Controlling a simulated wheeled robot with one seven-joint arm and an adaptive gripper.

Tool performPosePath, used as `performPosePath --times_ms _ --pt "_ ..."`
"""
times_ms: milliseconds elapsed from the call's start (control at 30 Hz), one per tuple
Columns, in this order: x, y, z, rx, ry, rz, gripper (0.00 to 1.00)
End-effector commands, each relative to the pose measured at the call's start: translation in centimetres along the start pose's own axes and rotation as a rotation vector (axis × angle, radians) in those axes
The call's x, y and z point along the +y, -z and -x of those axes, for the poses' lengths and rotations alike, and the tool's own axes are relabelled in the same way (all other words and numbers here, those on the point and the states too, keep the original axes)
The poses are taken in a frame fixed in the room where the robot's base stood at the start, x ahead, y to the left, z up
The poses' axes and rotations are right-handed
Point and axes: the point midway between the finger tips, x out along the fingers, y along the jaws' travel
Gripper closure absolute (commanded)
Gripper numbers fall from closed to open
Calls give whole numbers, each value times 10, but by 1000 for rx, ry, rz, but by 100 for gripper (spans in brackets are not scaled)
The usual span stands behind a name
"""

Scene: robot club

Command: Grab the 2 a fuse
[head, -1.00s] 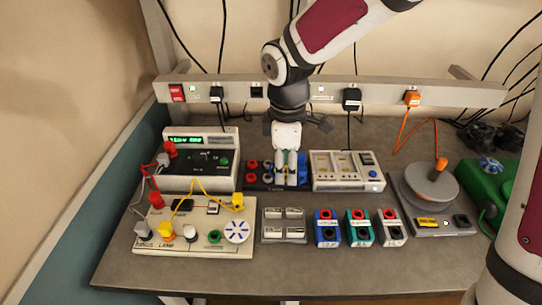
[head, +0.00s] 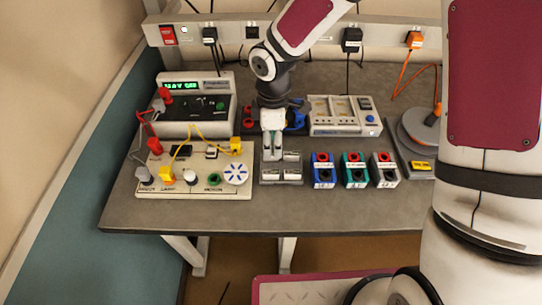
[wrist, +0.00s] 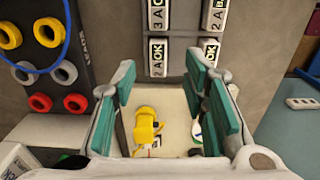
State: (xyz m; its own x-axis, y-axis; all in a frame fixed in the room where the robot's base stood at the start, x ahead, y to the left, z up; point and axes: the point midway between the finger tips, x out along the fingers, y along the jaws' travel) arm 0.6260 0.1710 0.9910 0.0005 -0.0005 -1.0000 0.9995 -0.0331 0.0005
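The fuse tray (head: 281,182) holds small white fuses in rows of two. In the head view, the front-left fuse (head: 269,174), front-right fuse (head: 291,173) and back-right fuse (head: 291,156) show. My gripper hides the back-left place. A far-left fuse (wrist: 157,14) reads 3 A. I cannot surely read every rating. My gripper (head: 272,155) points down at the tray's back-left. Its teal-padded fingers (wrist: 163,90) are apart and empty.
The block of red and yellow lead sockets (wrist: 40,62) lies left of my gripper in the wrist view. The cream circuit board (head: 205,185) with a yellow wire is left of the tray. Blue (head: 323,170), green (head: 354,170) and grey (head: 384,170) blocks stand to its right.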

Motion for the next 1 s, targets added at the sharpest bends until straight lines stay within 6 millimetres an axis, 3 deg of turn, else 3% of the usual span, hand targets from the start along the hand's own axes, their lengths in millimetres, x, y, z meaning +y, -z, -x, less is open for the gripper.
performPosePath --times_ms 300,600,800,1000 --pt "1 4 -40 0 2 0 60" --pt "2 4 -44 1 0 -1 60" --pt "2 4 -44 1 0 -1 100" --pt "2 4 -44 0 0 -1 100"
